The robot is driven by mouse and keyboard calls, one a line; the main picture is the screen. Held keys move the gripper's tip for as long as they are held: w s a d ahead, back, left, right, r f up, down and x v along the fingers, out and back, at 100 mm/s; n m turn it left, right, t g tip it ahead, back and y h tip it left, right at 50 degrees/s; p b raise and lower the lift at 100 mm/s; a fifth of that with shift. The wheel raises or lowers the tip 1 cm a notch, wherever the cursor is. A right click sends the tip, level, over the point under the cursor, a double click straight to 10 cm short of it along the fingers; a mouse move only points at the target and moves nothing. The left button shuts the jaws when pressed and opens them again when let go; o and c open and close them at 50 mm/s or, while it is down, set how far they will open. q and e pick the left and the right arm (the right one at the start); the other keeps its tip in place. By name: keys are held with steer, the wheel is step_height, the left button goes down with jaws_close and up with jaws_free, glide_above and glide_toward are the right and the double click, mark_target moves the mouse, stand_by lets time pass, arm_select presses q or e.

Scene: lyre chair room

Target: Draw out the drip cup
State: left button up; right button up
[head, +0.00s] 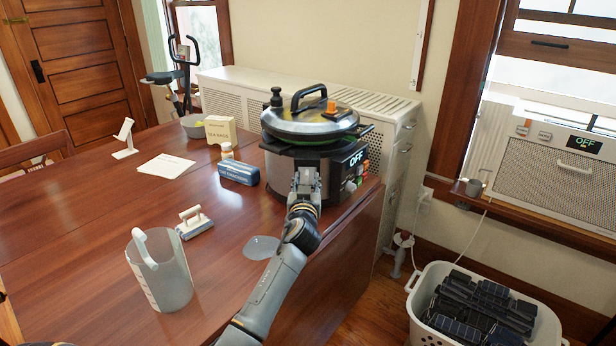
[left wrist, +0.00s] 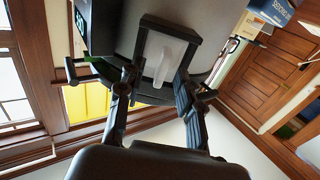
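The pressure cooker (head: 295,175) stands near the right edge of the wooden table with its lid on, and its panel reads OFF. In the left wrist view the drip cup (left wrist: 165,57) is a pale, translucent piece inside a dark frame on the cooker's side. My left gripper (left wrist: 157,82) is in front of it, its two fingers apart, one on each side of the cup's lower part. I cannot tell whether they touch it. In the head view my left gripper (head: 304,184) is against the cooker's near side and hides the cup. My right gripper is not in view.
A translucent pitcher (head: 165,275), a clear flat disc (head: 261,247), a white-handled brush (head: 194,222) and a blue case (head: 239,173) are on the table. A tea bags box (head: 220,130) stands further back. A laundry basket (head: 425,300) is on the floor at right.

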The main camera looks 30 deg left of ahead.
arm_select(q)
jaws_close()
steer(key=shift+s+d, duration=0.2)
steer(key=shift+s, duration=0.15)
steer(key=shift+s+d, duration=0.1)
steer(key=shift+s, duration=0.1)
stand_by(0.7)
steer(key=shift+p+v, duration=0.55)
steer(key=shift+v, duration=1.8)
steer(key=shift+d, duration=0.1)
